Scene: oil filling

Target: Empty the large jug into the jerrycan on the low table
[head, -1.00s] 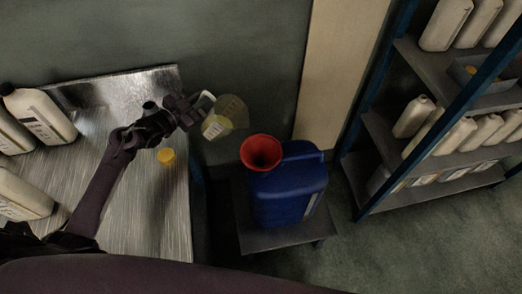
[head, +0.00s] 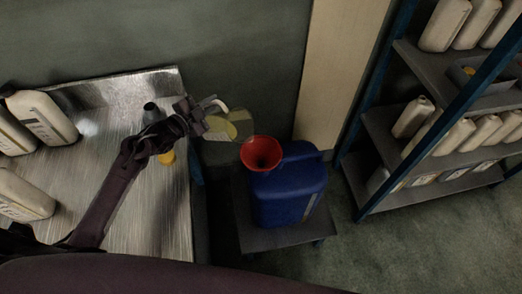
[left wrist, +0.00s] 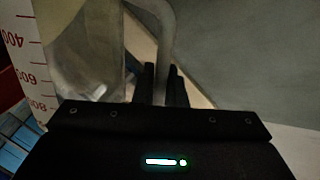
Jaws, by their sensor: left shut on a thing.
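My left gripper (head: 203,115) is shut on the handle of the large clear jug, whose handle also shows between the fingers in the left wrist view (left wrist: 166,40). The jug (head: 232,125) has yellowish liquid in it and looks tilted towards the funnel. Red scale marks show on its wall in the left wrist view (left wrist: 25,60). The red funnel (head: 262,153) stands in the top of the blue jerrycan (head: 290,195). The jug overlaps the funnel's upper left edge in the head view; I cannot tell whether they touch. My right gripper is not in view.
The jerrycan stands on the low grey table (head: 283,241). A metal-topped table (head: 150,225) at the left bears several white bottles (head: 45,118), a dark-topped thing (head: 152,112) and a yellow thing (head: 167,157) partly behind my arm. A blue-framed shelf (head: 385,130) with white bottles stands at the right.

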